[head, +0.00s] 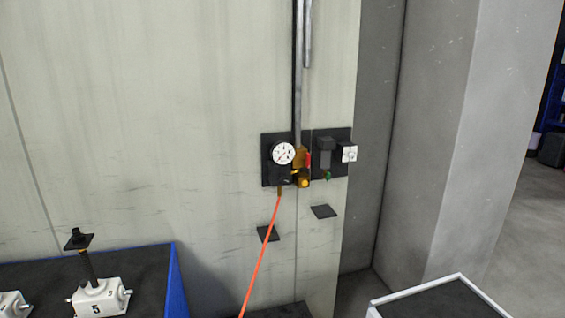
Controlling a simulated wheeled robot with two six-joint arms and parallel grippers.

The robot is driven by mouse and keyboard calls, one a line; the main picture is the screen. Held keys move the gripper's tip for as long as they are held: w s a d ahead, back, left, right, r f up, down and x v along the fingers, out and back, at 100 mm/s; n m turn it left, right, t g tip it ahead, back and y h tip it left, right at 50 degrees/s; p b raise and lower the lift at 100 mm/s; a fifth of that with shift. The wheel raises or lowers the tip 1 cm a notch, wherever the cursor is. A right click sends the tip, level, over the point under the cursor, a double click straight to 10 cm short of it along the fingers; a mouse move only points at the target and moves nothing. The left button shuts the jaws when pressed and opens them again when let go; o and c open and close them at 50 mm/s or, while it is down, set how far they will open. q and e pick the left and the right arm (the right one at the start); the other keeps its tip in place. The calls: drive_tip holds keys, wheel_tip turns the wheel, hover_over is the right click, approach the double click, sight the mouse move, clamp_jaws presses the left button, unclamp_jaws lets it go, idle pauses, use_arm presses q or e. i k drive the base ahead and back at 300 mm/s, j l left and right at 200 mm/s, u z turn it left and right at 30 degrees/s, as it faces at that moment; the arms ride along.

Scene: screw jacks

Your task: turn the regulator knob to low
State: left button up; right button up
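A round white gauge (283,153) sits on a black body on a dark wall panel (267,143), and this looks like the regulator. I cannot tell its knob apart from the dark parts around the gauge, nor read the dial. A yellow-orange round part (304,183) and a small red part (308,159) sit just right of the gauge. Further right is a dark unit (325,153) with a small green part below and a white square piece (349,153) with a round centre. Neither of my grippers is in view.
An orange hose (262,255) hangs from below the gauge. Two small dark plates (323,211) (268,233) are on the wall below. A blue-edged bench (150,262) holds a white jack marked 5 (101,297). A white-rimmed dark surface (440,301) is at lower right.

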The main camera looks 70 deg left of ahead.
sight(284, 179)
drive_tip(key=u, duration=2.25)
